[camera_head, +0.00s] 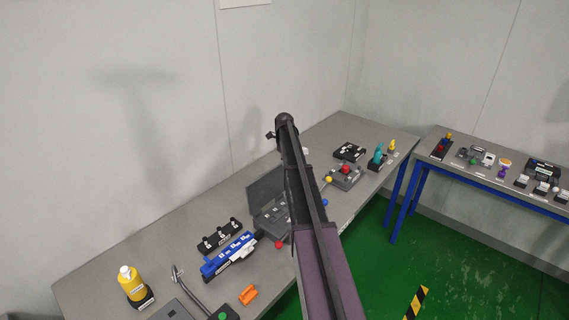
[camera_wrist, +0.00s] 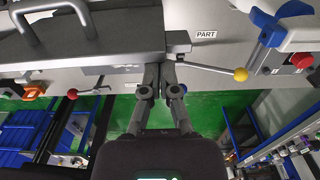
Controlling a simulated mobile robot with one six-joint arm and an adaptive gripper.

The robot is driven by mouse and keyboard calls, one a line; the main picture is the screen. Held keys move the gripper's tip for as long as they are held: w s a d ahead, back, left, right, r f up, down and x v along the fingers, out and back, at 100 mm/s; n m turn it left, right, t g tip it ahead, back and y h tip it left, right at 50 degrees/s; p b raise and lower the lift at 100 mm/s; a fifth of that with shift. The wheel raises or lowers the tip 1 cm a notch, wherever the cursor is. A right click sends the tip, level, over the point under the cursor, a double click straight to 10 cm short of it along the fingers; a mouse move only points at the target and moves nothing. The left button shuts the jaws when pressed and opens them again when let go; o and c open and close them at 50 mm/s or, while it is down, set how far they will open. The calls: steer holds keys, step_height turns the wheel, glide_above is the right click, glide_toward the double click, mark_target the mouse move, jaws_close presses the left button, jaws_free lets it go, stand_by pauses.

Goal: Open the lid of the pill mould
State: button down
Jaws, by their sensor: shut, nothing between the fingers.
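The pill mould, a dark grey box, stands on the long bench in the head view. Its panel-like lid (camera_head: 266,186) stands up at the back, and its base (camera_head: 270,218) shows light marks inside; my arm covers its right side. In the wrist view, a large grey panel with a bar handle (camera_wrist: 57,20) fills the upper left and seems to be part of the mould. My gripper (camera_wrist: 160,67) is shut and empty, its fingertips close by that panel's lower right edge; I cannot tell whether they touch it. My gripper is hidden in the head view.
A lever with a yellow ball (camera_wrist: 240,74) sticks out right of my fingers, and a red ball (camera_wrist: 72,94) is at left. A blue device (camera_head: 228,254) and a yellow bottle (camera_head: 131,284) stand on the bench. A second table (camera_head: 480,165) is at right.

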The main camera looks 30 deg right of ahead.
steer(key=w+a+r+p, duration=0.1)
steer(key=w+r+p, duration=0.2)
steer(key=r+p, duration=0.6)
steer(key=shift+w, duration=0.25)
steer(key=shift+a, duration=0.1)
stand_by(0.8)
steer(key=s+a+f+n+b, duration=0.5)
steer(key=s+a+n, duration=0.5)
steer(key=s+a, duration=0.1)
steer(key=s+a+f+n+b, duration=0.4)
steer(key=s+a+n+b, duration=0.1)
steer(key=s+a+n, duration=0.6)
steer(key=s+a+f+n+b, duration=0.4)
steer(key=s+a+n, duration=0.7)
steer(key=s, duration=0.4)
steer(key=shift+a+f+b, duration=0.4)
steer(key=shift+a+f, duration=0.35)
steer(key=shift+f, duration=0.05)
